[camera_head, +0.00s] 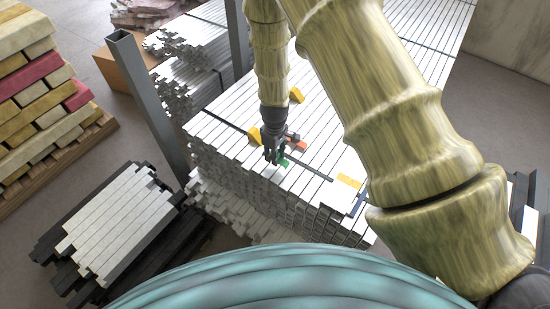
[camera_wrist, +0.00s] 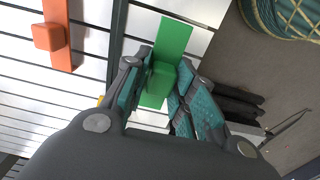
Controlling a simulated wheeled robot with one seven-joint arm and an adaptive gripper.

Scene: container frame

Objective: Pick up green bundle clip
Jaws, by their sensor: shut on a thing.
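The green bundle clip (camera_wrist: 172,42) is a flat green strip with a raised green block. In the wrist view it lies between the fingers of my gripper (camera_wrist: 163,82), which are closed on the block. In the head view, my gripper (camera_head: 274,158) is low over the front part of the stack of white bars, and a small part of the green clip (camera_head: 284,162) shows beside the fingertips. Whether the clip still touches the bars cannot be told.
An orange-red clip (camera_wrist: 57,36) lies on the bars near a dark strap (camera_wrist: 118,40). Yellow pieces (camera_head: 254,137), (camera_head: 348,181) lie on the stack (camera_head: 310,190). A grey upright post (camera_head: 150,100) stands left of the stack. A lower pile of bars (camera_head: 110,225) is at the left.

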